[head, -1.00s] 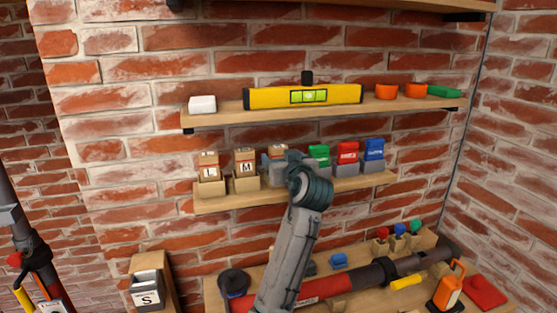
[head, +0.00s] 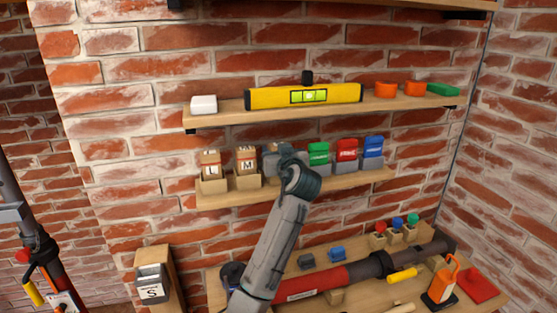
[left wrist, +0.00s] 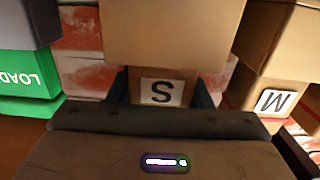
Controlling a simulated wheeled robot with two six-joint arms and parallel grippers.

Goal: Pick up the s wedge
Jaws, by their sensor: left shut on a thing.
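The s wedge (left wrist: 165,40) is a tan block that fills the upper middle of the left wrist view, with a white S label seen upside down. My left gripper (left wrist: 161,90) is shut on it, with one dark finger on each side of the label. In the head view my left gripper (head: 277,160) is at the middle shelf, between the M wedge (head: 246,158) and the green-topped block (head: 318,153). There my wrist hides most of the s wedge. I cannot tell whether it has left its holder. My right gripper is not in view.
The L wedge (head: 210,163) and red and blue blocks share the middle shelf (head: 220,199). A yellow level (head: 305,96) lies on the shelf above. Tools crowd the bench below.

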